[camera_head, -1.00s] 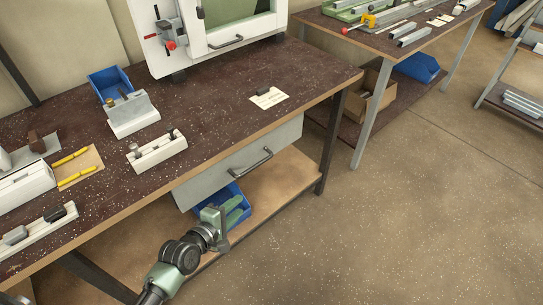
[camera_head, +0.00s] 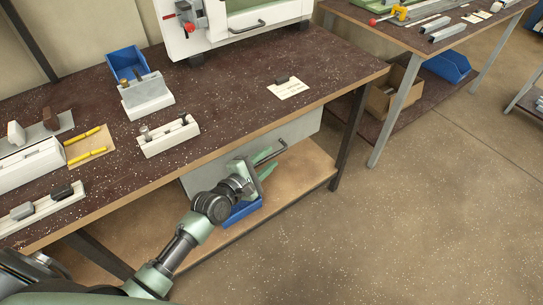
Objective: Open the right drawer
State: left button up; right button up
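The grey drawer (camera_head: 300,130) sits under the front edge of the workbench and looks closed. Its dark bar handle (camera_head: 284,146) shows at its right end; the rest is hidden by my gripper. My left gripper (camera_head: 268,163) is in front of the drawer, at the handle's left part. Its two green fingers are spread apart, one higher and one lower. I cannot tell whether the handle lies between them or whether they touch it. My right gripper is not in view.
A blue bin (camera_head: 241,212) stands on the lower wooden shelf (camera_head: 300,178), below my gripper. A dark table leg (camera_head: 348,137) stands right of the drawer. The speckled floor (camera_head: 400,230) in front of the bench is clear.

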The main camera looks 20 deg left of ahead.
pick_arm(q)
jog(key=shift+x, duration=1.1)
grip_shut()
dwell(0.7)
